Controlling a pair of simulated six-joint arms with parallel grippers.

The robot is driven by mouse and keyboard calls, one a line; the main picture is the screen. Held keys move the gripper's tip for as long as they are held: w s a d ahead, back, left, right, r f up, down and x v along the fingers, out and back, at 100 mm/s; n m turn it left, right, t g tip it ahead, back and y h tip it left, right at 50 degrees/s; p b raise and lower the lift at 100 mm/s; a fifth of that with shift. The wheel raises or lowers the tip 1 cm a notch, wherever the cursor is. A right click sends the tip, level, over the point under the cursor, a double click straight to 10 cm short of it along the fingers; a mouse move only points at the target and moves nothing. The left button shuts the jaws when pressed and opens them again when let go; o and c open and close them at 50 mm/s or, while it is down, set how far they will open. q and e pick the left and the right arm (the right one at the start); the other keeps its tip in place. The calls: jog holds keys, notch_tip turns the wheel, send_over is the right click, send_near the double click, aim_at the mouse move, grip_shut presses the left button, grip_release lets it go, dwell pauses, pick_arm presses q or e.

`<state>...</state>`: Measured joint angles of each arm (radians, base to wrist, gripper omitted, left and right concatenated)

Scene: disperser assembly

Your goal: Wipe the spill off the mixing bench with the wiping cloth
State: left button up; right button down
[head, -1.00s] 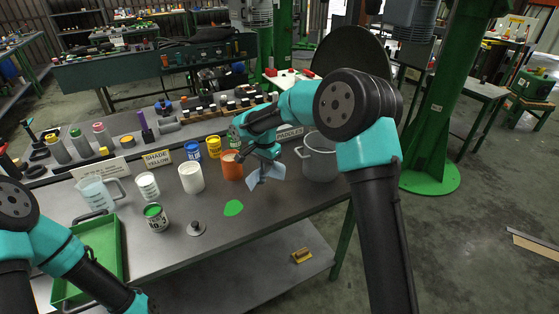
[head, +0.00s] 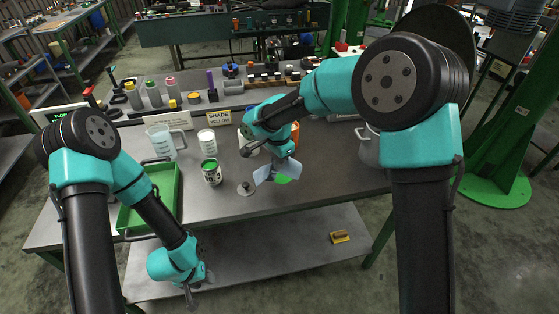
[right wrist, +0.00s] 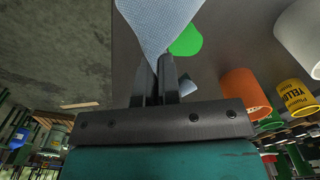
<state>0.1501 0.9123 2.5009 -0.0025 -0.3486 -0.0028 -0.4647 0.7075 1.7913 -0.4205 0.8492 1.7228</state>
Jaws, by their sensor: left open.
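The green spill (head: 283,179) lies on the grey mixing bench (head: 325,165), partly hidden behind the cloth in the head view. It shows as a green patch in the right wrist view (right wrist: 187,41). My right gripper (head: 279,160) is shut on the light-blue wiping cloth (head: 263,174), which hangs from the fingers at the spill. The cloth fills the top middle of the right wrist view (right wrist: 160,22). Whether it touches the bench is unclear. My left gripper (head: 191,293) is open and empty, low in front of the bench.
A paint can with a green top (head: 211,173) and a small knobbed disc (head: 246,188) stand left of the spill. An orange cup (right wrist: 245,93) and yellow can (right wrist: 297,98) are nearby. A green tray (head: 178,190), clear jug (head: 161,143) and grey pot (head: 368,150) flank the area.

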send_near(278, 190)
jog(key=shift+f, duration=2.65)
jog(key=shift+c, duration=1.4)
grip_release()
jog(key=shift+f, duration=0.15)
jog(key=shift+f, duration=1)
jog(key=shift+c, duration=0.8)
grip_shut()
